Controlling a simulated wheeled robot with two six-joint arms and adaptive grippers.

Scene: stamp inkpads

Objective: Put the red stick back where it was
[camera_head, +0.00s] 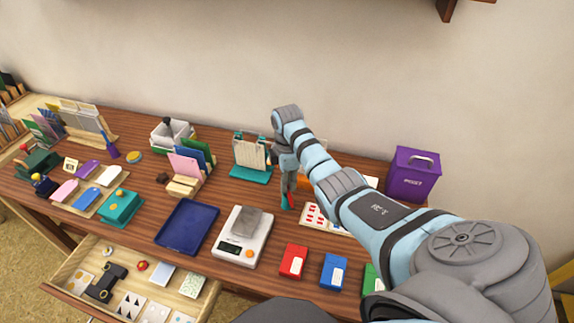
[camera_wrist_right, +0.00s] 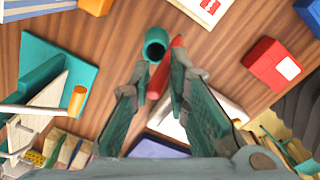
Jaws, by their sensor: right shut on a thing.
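The red stick (camera_wrist_right: 158,76) is between the fingers of my right gripper (camera_wrist_right: 160,66) in the right wrist view, which is shut on it. A teal round holder (camera_wrist_right: 156,44) with a dark open mouth stands right beside the stick's far end; I cannot tell whether they touch. In the head view my right gripper (camera_head: 288,190) points down near the middle of the table, and only a small red bit of the stick (camera_head: 291,204) shows at its fingertips. My left gripper is not in view.
A teal stand with cards (camera_head: 250,172) is just left of the gripper. A white card with red marks (camera_head: 317,215) lies to its right. A scale (camera_head: 243,237), red box (camera_head: 293,261), blue box (camera_head: 334,271) and purple bin (camera_head: 412,175) stand around. An open drawer (camera_head: 215,287) is in front.

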